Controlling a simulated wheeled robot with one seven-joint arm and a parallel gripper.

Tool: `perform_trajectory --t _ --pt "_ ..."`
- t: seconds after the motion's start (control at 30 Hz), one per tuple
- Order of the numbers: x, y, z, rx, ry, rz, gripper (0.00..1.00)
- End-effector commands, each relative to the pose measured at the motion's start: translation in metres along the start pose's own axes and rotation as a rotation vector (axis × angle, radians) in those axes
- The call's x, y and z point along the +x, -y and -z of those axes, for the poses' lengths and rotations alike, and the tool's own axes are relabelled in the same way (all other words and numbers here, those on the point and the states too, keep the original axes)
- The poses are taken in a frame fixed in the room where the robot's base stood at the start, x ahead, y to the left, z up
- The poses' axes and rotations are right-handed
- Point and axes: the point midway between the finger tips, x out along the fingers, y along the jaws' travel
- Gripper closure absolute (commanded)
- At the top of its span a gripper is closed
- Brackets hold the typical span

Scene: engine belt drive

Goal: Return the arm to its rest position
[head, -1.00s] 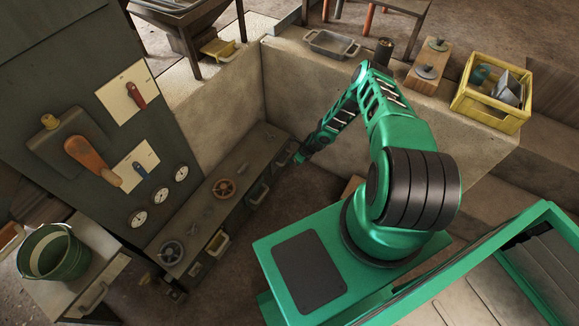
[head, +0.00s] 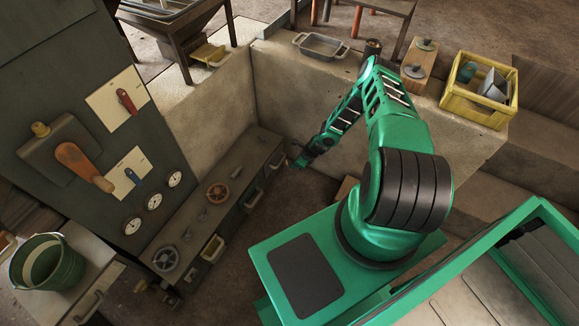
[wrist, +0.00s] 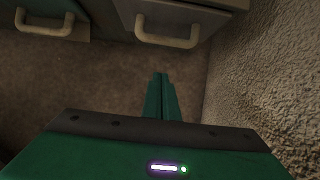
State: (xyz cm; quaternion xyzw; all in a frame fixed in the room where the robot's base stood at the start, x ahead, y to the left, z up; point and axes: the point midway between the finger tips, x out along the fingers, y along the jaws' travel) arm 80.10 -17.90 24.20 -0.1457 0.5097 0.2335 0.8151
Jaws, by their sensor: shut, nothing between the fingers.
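My green arm is stretched from its base toward the back of the scene, with its lower part angled down to the left. My gripper (head: 300,163) hangs low beside the right end of the low drawer bench (head: 225,195). In the wrist view my gripper (wrist: 160,98) shows as two green fingers close together with nothing between them. It points down over brown floor, just in front of two drawer handles and left of a rough wall.
The control panel (head: 60,90) with levers and dials stands at the left. A green bucket (head: 47,264) stands on a cabinet. A concrete ledge (head: 290,85) behind the arm holds a metal tray (head: 320,46) and a yellow crate (head: 478,95). The floor (head: 270,230) by the bench is clear.

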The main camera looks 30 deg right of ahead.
Motion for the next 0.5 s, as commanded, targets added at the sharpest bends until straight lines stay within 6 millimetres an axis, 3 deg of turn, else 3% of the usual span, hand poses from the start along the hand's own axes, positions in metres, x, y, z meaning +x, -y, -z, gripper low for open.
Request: perform_trajectory --t 0.2,0.5 --pt "-0.041 0.0 0.002 0.001 -0.002 0.0 1.0" --pt "-0.065 0.0 0.003 0.001 -0.003 0.0 1.0"
